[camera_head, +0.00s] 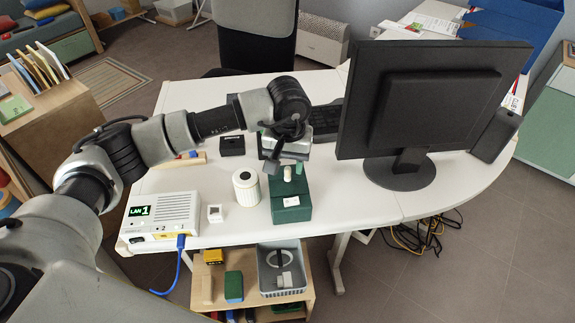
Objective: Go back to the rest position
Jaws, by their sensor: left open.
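My left arm comes in from the left and reaches over the white desk (345,190). My left gripper (286,166) points down, open, above a dark green block (291,208). The wrist hides part of the area behind. My right gripper is not in view.
A white box marked LAN 1 (165,210) with a blue cable stands at the desk's left. A monitor (430,100) stands right. A low shelf (207,290) holds a grey bin (262,283).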

